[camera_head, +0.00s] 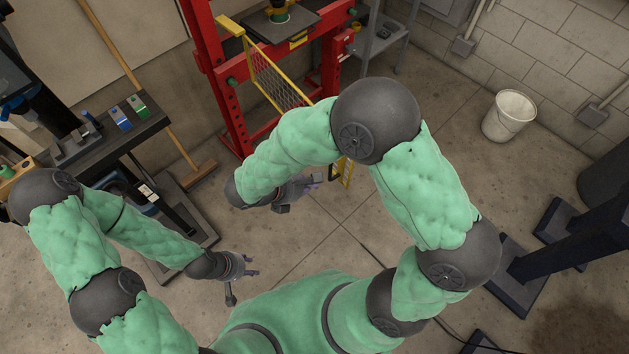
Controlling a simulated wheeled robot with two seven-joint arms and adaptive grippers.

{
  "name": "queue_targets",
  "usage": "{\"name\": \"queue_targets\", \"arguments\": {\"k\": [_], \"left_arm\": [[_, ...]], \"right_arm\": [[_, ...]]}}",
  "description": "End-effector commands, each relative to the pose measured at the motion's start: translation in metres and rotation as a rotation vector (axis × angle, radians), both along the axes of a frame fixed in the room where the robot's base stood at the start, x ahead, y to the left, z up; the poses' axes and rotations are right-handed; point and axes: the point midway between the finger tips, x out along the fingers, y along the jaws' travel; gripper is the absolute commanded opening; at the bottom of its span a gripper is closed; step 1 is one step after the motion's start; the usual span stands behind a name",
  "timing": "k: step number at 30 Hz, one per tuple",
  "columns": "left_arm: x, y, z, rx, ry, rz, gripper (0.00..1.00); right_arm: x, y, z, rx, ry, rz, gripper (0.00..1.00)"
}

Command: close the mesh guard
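The mesh guard (272,78) is a yellow-framed wire panel on the red press frame (222,75). It stands swung out from the press, slanting toward the lower right. My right arm hides its lower right part. A yellow piece (346,172) shows below that arm and seems to belong to the guard. My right gripper (312,183) is in front of the press, below and apart from the visible mesh. Its fingers are small and I cannot tell how far apart they are. My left gripper (252,266) is lower left, over bare floor, with fingers apart and empty.
A dark workbench (110,140) with small items stands left, with a broom (165,120) leaning behind it. A grey metal stand (378,40) is right of the press. A white bucket (509,115) stands by the block wall. Floor in front of the press is clear.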

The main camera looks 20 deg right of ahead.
Motion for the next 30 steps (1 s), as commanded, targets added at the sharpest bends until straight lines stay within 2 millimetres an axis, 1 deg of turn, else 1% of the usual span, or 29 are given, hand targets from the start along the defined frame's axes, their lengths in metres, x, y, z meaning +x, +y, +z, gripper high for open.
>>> {"name": "queue_targets", "arguments": {"k": [1,14,18,21,25,30], "left_arm": [[0.0,0.0,-0.005,0.0,0.0,0.0,0.4],[0.0,0.0,-0.028,0.0,0.0,0.0,0.4],[0.0,0.0,-0.031,0.0,0.0,0.0,0.4],[0.0,0.0,-0.032,0.0,0.0,0.0,0.4],[0.0,0.0,-0.033,0.0,0.0,0.0,0.4],[0.0,0.0,-0.033,0.0,0.0,0.0,0.4]], "right_arm": [[0.0,-0.006,-0.009,0.0,0.003,-0.004,0.0],[0.014,-0.06,-0.065,0.003,0.004,-0.006,0.0],[0.019,-0.08,-0.062,0.003,0.001,-0.008,0.0],[0.022,-0.089,-0.062,0.003,0.001,-0.006,0.0],[0.024,-0.095,-0.061,0.004,0.002,-0.005,0.0],[0.024,-0.097,-0.061,0.004,0.002,-0.003,0.0]]}}
